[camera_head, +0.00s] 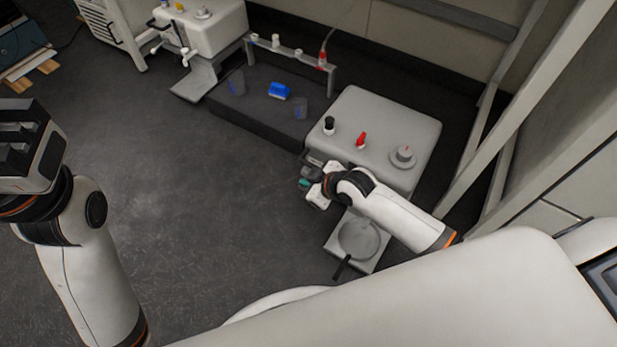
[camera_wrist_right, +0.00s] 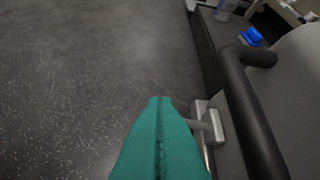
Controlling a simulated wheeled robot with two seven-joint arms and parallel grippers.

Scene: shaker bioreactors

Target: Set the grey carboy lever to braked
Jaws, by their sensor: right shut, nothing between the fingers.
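The grey carboy (camera_head: 385,120) is a large grey box at centre right in the head view, with a black knob, a red lever and a round grey dial on top. In the right wrist view, a light grey lever-like rod (camera_wrist_right: 199,125) sticks out from a pale bracket (camera_wrist_right: 216,122) on the side of a grey body. My right gripper (camera_head: 304,184) is at the carboy's near left side. Its teal fingers (camera_wrist_right: 160,135) are shut and empty, close to the rod; I cannot tell if they touch it. My left gripper (camera_head: 22,140) is raised at the left, away from the carboy.
A black bar handle (camera_wrist_right: 245,105) runs along the carboy's side. A low dark platform (camera_head: 260,105) holds a blue item (camera_head: 279,91) and clear cups. A white carboy (camera_head: 205,28) stands behind. A pale plate with a disc (camera_head: 358,240) lies below my right arm. Floor at left is clear.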

